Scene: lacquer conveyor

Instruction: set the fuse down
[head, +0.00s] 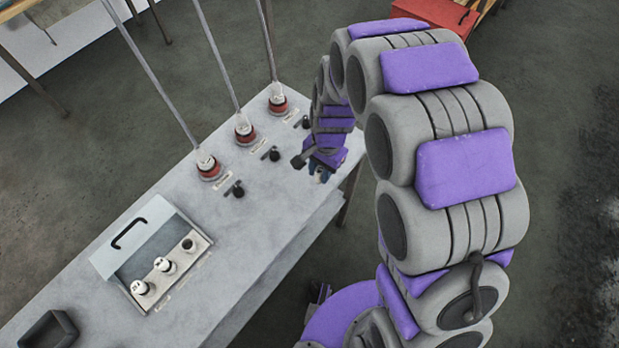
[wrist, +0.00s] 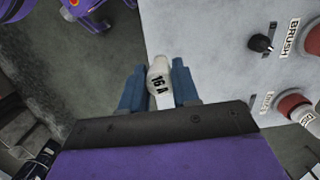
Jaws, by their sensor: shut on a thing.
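The fuse (wrist: 159,78) is white with a rounded end and reads "16 A". My gripper (wrist: 158,90) is shut on it, one blue finger on each side. In the head view my gripper (head: 320,172) hangs by the right edge of the grey table (head: 225,245); the fuse is too small to make out clearly there. An open box (head: 128,287) on the table holds two white fuses (head: 164,265) and a post or fuse with a dark top (head: 188,245).
Three red-based sockets (head: 208,165) with tall rods and labelled black knobs (head: 236,189) line the far part of the table. A "BRUSH" label (wrist: 291,36) shows in the wrist view. A dark tray (head: 48,332) stands at the near left. Bare tabletop lies between box and sockets.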

